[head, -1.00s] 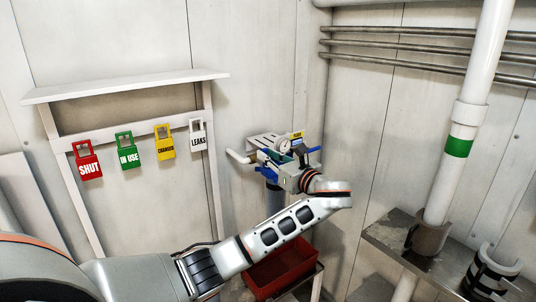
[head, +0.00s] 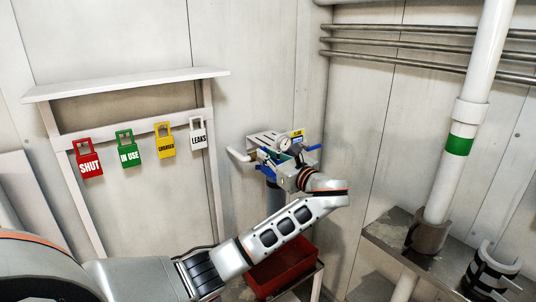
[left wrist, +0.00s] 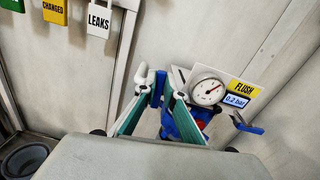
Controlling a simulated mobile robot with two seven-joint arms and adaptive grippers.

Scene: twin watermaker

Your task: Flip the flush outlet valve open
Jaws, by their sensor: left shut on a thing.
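The flush unit is on the wall near the corner in the head view, with a round white gauge (head: 285,144) and a yellow FLUSH label; the gauge (left wrist: 207,91) also shows in the left wrist view, beside a small display reading 0.2 bar (left wrist: 236,100). My left gripper (left wrist: 157,86) reaches the unit, its green-padded fingers shut on a blue valve lever (left wrist: 157,90) beside a white pipe end (left wrist: 143,80). A second blue lever (left wrist: 246,124) sticks out to the right, apart from the fingers. The valve bodies are largely hidden. My right gripper is not in view.
A red tub (head: 284,270) stands low below the unit. A shelf frame (head: 130,85) with several hanging tags is on the wall to the left. A white standing pipe (head: 468,110) and a metal ledge (head: 400,240) are at right.

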